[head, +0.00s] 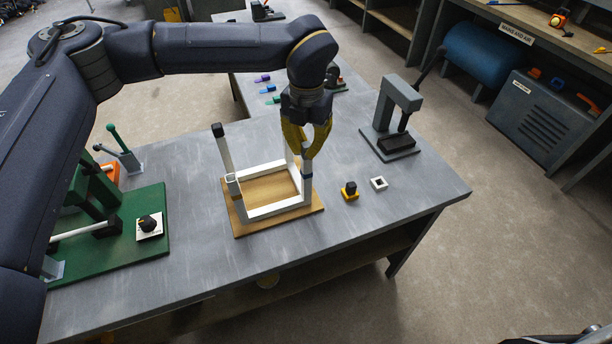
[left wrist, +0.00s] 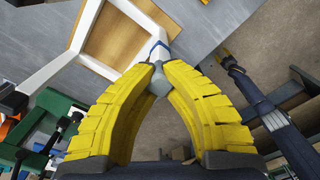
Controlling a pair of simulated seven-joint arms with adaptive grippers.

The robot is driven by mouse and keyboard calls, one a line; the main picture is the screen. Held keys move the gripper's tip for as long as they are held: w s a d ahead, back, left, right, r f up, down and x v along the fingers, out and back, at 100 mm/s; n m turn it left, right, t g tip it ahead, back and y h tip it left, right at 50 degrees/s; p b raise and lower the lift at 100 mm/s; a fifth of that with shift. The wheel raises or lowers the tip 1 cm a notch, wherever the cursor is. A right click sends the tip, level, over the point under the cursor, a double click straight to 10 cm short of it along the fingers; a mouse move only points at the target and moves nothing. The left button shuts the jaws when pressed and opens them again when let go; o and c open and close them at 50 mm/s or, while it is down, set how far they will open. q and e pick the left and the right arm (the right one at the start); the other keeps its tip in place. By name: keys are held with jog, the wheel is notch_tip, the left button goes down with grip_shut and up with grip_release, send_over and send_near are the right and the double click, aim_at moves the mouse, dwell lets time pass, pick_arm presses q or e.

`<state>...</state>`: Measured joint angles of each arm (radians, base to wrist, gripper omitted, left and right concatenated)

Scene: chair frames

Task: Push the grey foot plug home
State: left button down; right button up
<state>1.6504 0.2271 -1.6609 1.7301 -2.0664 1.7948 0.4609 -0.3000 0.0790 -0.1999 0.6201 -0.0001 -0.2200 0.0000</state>
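The white chair frame (head: 248,212) stands on a wooden board (head: 262,230) with its legs up. My left gripper (head: 308,154) is at the top of its near right leg (head: 307,182), which has a dark blue band. In the left wrist view, the yellow fingers (left wrist: 158,70) are closed around the grey foot plug (left wrist: 159,84) at the leg's end, in line with it. How deep the plug sits is hidden by the fingertips. My right gripper (left wrist: 229,60) shows small at the right of the left wrist view, away from the frame; its finger state is unclear.
A black-and-yellow piece (head: 350,191) and a white square ring (head: 379,183) lie right of the board. A grey press (head: 396,115) stands behind them. A green fixture (head: 145,236) fills the left. The front right tabletop is clear.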

pick_arm(q)
jog(key=shift+f, duration=0.2)
jog(key=c, duration=1.5)
grip_release()
notch_tip(320, 180, up, 12)
